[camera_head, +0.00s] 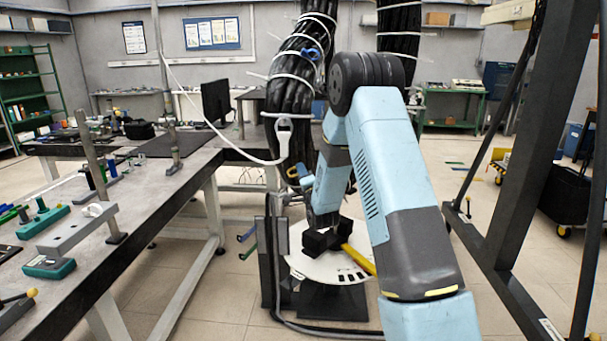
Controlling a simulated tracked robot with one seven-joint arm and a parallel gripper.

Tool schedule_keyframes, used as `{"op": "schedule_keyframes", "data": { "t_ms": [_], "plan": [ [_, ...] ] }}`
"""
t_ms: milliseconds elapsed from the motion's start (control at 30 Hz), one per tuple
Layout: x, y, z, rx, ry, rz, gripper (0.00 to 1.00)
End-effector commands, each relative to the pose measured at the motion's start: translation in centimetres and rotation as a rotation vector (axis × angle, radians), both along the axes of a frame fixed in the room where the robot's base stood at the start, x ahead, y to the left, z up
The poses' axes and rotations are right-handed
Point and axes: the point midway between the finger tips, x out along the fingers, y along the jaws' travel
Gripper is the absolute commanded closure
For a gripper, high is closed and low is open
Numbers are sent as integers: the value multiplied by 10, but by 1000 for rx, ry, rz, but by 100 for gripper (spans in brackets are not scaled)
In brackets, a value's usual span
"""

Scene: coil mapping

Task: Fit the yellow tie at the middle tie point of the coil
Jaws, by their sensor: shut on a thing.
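The coil (291,92) is a thick black cable bundle wrapped with several white ties. It hangs from the top of the view left of my arm, and its lower part is partly hidden by my arm. A blue tie (311,53) sits on its upper part. A small blue and yellow piece (299,173) shows lower down beside the bundle. My gripper (335,243) points down, low in front of the coil, over a white round plate (318,269). It is shut on the yellow tie (358,258), a long yellow strip sticking out to the lower right. The jaw contact is too small to see clearly.
A long workbench (150,205) with tools and clamps runs along the left. A dark slanted frame (535,150) stands on the right. A white hose (225,142) loops to the coil. A dark stand holds up the plate. Tiled floor is open behind the bench.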

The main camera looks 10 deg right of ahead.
Motion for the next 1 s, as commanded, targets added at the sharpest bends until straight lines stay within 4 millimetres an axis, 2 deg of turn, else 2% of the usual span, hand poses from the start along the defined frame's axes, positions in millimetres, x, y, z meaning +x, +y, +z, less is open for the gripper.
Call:
{"op": "schedule_keyframes", "data": {
  "t_ms": [1000],
  "plan": [
    [10,1,3,0,0,0,100]
  ]
}}
